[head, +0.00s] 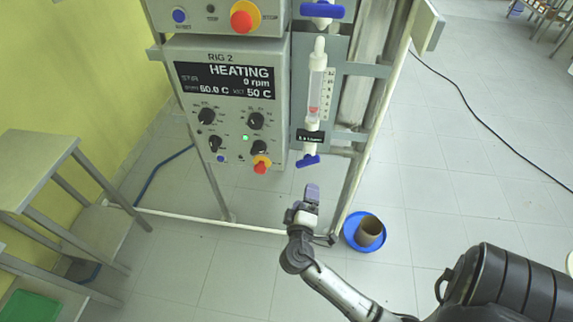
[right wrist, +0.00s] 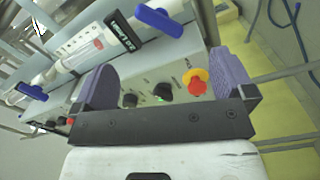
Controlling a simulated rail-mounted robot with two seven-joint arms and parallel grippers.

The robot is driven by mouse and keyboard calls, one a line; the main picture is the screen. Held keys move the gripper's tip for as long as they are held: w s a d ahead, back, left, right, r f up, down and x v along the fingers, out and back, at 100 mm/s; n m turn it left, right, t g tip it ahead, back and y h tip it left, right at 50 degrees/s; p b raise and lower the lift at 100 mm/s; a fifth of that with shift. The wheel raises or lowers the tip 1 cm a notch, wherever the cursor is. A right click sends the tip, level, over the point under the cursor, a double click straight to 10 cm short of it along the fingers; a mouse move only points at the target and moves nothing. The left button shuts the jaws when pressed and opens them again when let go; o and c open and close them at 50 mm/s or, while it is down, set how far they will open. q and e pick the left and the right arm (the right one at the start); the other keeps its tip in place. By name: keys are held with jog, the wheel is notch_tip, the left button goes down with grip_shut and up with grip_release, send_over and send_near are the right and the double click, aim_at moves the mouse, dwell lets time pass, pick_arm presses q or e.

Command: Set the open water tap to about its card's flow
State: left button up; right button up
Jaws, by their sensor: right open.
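The water tap has a blue handle (head: 308,161) below a clear flow tube (head: 315,88) with a scale. A red float sits in the tube's lower part. A small black card (head: 310,136) is just above the handle; its print is too small to read. The handle lies nearly crosswise, slightly tilted. My right gripper (head: 311,195) is below the handle, apart from it. In the right wrist view its purple fingers (right wrist: 165,85) are open and empty, with the blue handle (right wrist: 160,21) beyond them. My left gripper is not in view.
The rig 2 control box (head: 226,100) with knobs and a red-yellow button (head: 261,164) is left of the tap. Another blue handle (head: 322,10) is above. Frame posts stand close on the right. A brown pot (head: 369,231) stands in a blue dish (head: 352,238) on the floor.

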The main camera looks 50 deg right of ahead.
aim_at(307, 165)
jog(key=w+d+m, duration=0.2)
jog(key=d, duration=0.1)
jog(key=w+d+m, duration=0.2)
jog(key=d+m, duration=0.1)
jog(key=w+d+m, duration=0.2)
jog(key=d, duration=0.1)
jog(key=shift+d+r+b, duration=0.3)
jog(key=shift+d+b, duration=0.05)
jog(key=shift+b, duration=0.05)
jog(key=shift+x, duration=0.9)
jog(key=shift+w+d, duration=0.1)
jog(key=shift+w, duration=0.05)
jog(key=shift+c, duration=0.3)
